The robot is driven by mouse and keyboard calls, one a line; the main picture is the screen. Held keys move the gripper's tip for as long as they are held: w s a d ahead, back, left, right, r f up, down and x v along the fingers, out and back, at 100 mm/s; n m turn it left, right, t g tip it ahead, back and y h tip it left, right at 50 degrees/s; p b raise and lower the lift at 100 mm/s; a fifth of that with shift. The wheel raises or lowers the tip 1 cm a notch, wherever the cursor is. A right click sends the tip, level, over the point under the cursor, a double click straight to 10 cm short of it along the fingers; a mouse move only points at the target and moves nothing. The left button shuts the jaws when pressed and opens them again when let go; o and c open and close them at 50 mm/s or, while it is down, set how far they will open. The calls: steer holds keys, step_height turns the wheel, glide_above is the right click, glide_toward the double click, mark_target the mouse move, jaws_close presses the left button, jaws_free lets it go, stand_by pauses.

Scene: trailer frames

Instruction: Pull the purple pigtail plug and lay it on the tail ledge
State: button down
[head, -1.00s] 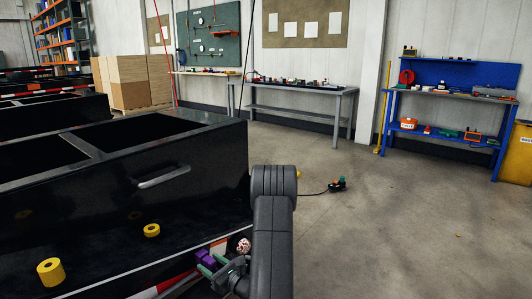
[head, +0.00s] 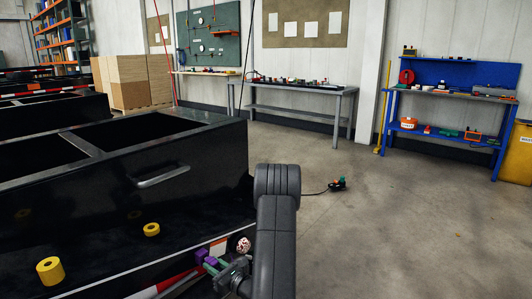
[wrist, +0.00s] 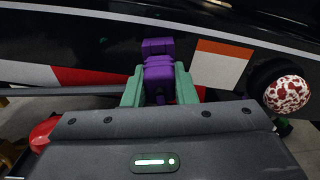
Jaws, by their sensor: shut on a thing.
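The purple plug (wrist: 160,82) is between the two green fingertips of my gripper (wrist: 159,87), which is shut on it. A second purple block (wrist: 157,47) sits just beyond the plug, against the black trailer frame. I cannot tell whether the two are still joined. In the head view, my gripper (head: 211,265) is low beside the trailer's striped edge, with a purple block (head: 201,256) at its tips. A flat black surface with yellow rolls, perhaps the tail ledge (head: 100,262), lies to the left.
Two yellow rolls (head: 50,270) (head: 152,230) rest on the black surface, below a metal handle (head: 162,176). A red-and-white speckled ball (wrist: 287,93) is right of my gripper. A red rounded thing (wrist: 44,132) shows at lower left. The floor at right is mostly clear.

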steer(key=shift+b+v, duration=0.35)
steer(key=shift+v, duration=2.05)
steer(key=shift+s+a, duration=0.1)
steer(key=g+h+p, duration=0.2)
steer(key=h, duration=0.1)
glide_above(203, 294)
steer(key=s+d, duration=0.1)
steer(key=s, duration=0.1)
step_height(203, 294, down, 4)
steer(key=shift+s+r, duration=0.1)
steer(key=shift+r, duration=0.05)
step_height(203, 294, down, 3)
steer(key=shift+a+r+b, duration=0.15)
steer(key=shift+r+b, duration=0.05)
steer(key=shift+b, duration=0.6)
steer(key=shift+f+b, duration=0.55)
steer(key=shift+f, duration=0.05)
steer(key=c, duration=0.6)
jaws_free()
steer(key=shift+s+r, duration=0.1)
steer(key=shift+r, duration=0.05)
